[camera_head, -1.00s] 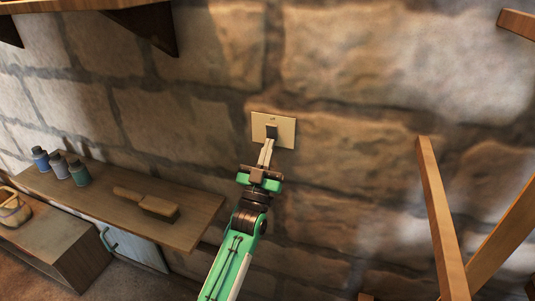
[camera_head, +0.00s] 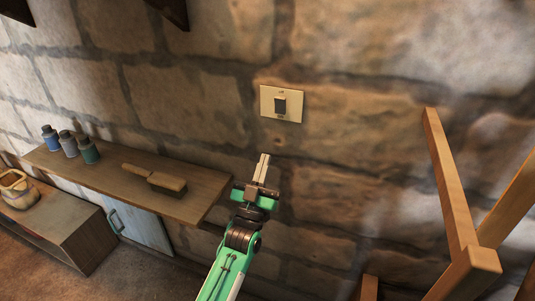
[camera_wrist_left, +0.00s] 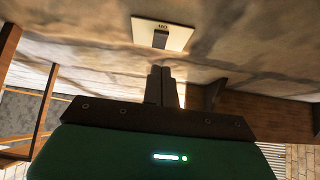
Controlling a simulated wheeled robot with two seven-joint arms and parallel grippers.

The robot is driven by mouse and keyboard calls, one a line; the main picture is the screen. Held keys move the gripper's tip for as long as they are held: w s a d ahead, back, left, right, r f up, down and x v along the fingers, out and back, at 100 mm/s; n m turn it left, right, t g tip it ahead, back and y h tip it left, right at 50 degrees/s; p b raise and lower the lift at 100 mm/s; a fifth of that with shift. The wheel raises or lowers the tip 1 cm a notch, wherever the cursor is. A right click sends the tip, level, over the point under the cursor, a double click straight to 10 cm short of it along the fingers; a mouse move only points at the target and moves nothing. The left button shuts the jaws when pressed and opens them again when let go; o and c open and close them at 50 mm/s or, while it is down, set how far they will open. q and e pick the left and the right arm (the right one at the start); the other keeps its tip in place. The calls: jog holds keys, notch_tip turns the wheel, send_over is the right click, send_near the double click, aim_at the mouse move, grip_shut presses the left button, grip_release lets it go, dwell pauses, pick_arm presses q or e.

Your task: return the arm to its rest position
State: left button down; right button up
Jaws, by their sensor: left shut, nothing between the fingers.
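My left gripper (camera_head: 262,168) is shut and empty, with its fingers pointing up toward the stone wall. It is below the wall switch, and its tips are apart from it in the head view. The switch is a cream plate (camera_head: 292,105) with a dark rocker (camera_head: 281,103) in its middle. In the left wrist view the shut fingers (camera_wrist_left: 161,85) point at the switch plate (camera_wrist_left: 176,38), with a gap between. My right gripper is not in view.
A wooden shelf (camera_head: 110,182) at the left holds a brush (camera_head: 155,178) and several small bottles (camera_head: 69,143). A cabinet (camera_head: 65,235) with a basket (camera_head: 16,190) stands below it. A wooden frame (camera_head: 450,190) stands at the right. The wall around the switch is clear.

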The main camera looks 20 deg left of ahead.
pick_arm(q)
jog(key=shift+s+f, duration=0.45)
jog(key=shift+f, duration=0.1)
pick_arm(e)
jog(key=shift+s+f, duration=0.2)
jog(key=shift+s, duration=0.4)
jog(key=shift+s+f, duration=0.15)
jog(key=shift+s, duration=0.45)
